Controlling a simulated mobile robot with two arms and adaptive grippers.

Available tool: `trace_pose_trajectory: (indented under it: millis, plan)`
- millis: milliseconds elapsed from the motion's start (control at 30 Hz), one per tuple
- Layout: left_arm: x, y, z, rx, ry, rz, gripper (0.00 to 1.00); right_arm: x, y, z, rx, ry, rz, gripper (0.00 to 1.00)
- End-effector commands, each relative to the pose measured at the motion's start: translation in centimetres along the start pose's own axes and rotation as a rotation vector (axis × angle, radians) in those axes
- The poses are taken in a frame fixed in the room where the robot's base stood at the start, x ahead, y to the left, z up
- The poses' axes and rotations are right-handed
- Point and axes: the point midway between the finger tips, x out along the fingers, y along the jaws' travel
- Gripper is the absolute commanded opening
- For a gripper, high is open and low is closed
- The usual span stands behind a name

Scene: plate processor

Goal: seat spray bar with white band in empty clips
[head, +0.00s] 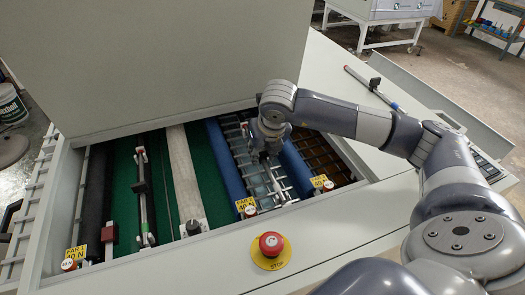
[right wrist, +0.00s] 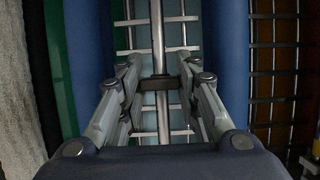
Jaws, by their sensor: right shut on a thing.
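My right gripper (head: 264,153) reaches down into the blue-roller bay of the open machine. In the right wrist view it (right wrist: 158,83) is shut on the dark block of a thin grey spray bar (right wrist: 158,35). That bar runs lengthwise between the two blue rollers, over a rack of metal cross rods. I cannot make out its band or whether its ends touch any clips. Another bar (head: 142,187) with a dark block lies in the green bay. My left gripper is not in view.
Blue rollers (head: 224,160) flank the held bar closely. A pale roller (head: 184,170) and a black knob (head: 193,227) are to the left. A red stop button (head: 270,244) and yellow labels line the front panel. The raised lid (head: 150,60) stands behind.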

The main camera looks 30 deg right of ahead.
Motion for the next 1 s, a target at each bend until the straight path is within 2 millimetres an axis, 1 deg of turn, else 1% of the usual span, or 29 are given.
trace_pose_trajectory:
  millis: [267, 300, 367, 400, 667, 767, 867, 967, 1000]
  plan:
    - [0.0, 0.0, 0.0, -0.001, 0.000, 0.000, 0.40, 0.0, 0.0, 0.0, 0.000, -0.001, 0.000, 0.03]
    - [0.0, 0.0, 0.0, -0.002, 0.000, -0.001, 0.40, 0.0, 0.0, 0.0, 0.000, -0.001, 0.000, 0.37]
    - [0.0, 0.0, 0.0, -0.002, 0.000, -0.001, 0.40, 0.0, 0.0, 0.0, 0.000, -0.001, 0.000, 0.51]
    - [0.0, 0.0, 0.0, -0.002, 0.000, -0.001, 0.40, 0.0, 0.0, 0.0, 0.000, -0.001, 0.000, 0.54]
    - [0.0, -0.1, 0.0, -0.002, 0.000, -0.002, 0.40, 0.0, 0.0, 0.0, 0.000, 0.001, 0.000, 0.54]
    - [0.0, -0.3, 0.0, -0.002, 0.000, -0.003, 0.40, -0.3, 0.0, 0.0, 0.000, 0.000, 0.001, 0.54]
    - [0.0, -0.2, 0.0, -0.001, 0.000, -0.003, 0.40, -1.3, 0.0, 0.1, 0.000, -0.003, 0.001, 0.54]
    - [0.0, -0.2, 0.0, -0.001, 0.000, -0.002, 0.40, -3.2, 0.0, 0.1, 0.000, -0.004, 0.001, 0.54]
    - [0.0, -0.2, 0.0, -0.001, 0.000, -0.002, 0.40, -4.0, 0.0, 0.2, 0.000, -0.006, 0.001, 0.54]
